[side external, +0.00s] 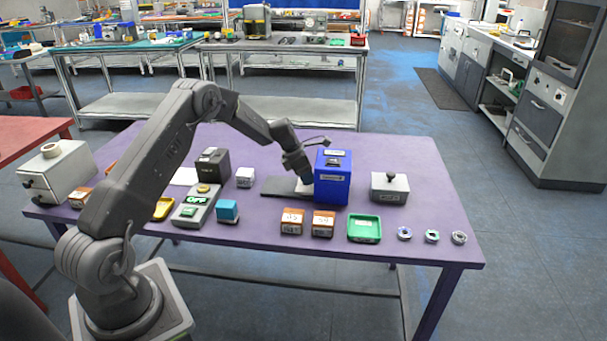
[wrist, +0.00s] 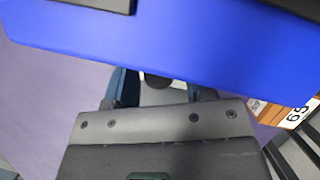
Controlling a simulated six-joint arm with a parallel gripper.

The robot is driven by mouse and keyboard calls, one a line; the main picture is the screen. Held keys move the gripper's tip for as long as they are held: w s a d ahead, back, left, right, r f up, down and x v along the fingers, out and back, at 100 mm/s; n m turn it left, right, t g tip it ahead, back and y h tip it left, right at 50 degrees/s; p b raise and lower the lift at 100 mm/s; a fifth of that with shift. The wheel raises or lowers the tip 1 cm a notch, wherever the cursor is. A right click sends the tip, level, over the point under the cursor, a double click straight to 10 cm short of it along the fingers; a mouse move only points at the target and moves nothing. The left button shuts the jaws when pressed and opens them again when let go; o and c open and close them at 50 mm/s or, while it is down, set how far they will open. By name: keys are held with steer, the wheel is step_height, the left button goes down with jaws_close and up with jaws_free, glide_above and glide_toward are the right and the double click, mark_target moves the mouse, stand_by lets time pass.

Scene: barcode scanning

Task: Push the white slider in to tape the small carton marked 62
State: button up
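The blue taping box (side external: 332,178) stands upright on the purple table, and its blue side also fills the upper wrist view (wrist: 180,45). My gripper (side external: 304,180) points down close against the left side of this box. A white piece that looks like the slider (side external: 302,189) shows low beside my fingertips. In the wrist view my two dark fingers (wrist: 160,90) stand apart with a pale grey and white part (wrist: 165,93) between them. The box hides the fingertips, so their grip is unclear. I cannot make out a carton marked 62.
Two orange-brown cartons (side external: 291,221) (side external: 322,223) with white labels sit in front of the box. A green tray (side external: 364,229) and several small rings (side external: 432,236) lie to their right. A dark flat plate (side external: 284,191) lies left.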

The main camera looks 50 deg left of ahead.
steer(key=shift+o, duration=0.5)
steer(key=shift+a, duration=0.1)
steer(key=shift+s+a+r, duration=0.1)
steer(key=shift+s+r, duration=0.1)
steer(key=shift+r, duration=0.25)
steer(key=v, duration=1.3)
